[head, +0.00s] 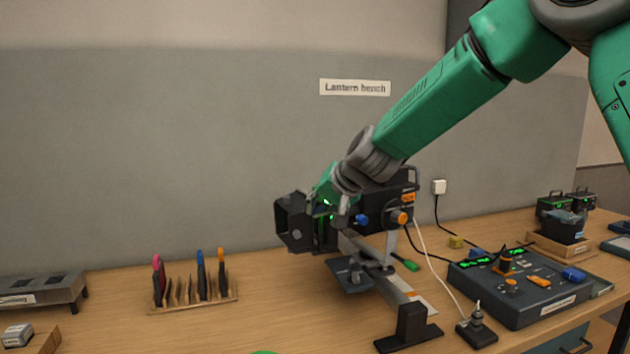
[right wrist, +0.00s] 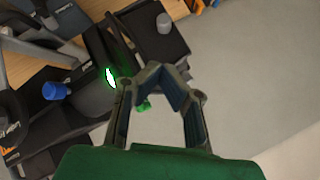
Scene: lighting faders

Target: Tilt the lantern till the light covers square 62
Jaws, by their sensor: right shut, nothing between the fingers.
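The lantern (head: 404,190) is a black box on a rail with a dark square hood (head: 293,222) at its left end. It has a blue knob (head: 361,219) and an orange knob (head: 399,217) on its side. My right gripper (head: 326,206) is at the lantern, close behind the hood, and partly hides its body. In the right wrist view my right gripper (right wrist: 165,72) is shut and empty, beside the black lantern body (right wrist: 90,95). I cannot tell if it touches. The blue knob also shows there (right wrist: 56,91). Square 62 and its light patch are in neither view. My left gripper is out of view.
A control box (head: 530,287) with several knobs stands right of the lantern, cables nearby. A small black plug-like stand (head: 477,325) is at the front edge. A wooden rack (head: 195,300) of colored-handled tools stands left. Bare bench (head: 110,325) lies between the rack and a grey metal unit (head: 45,290).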

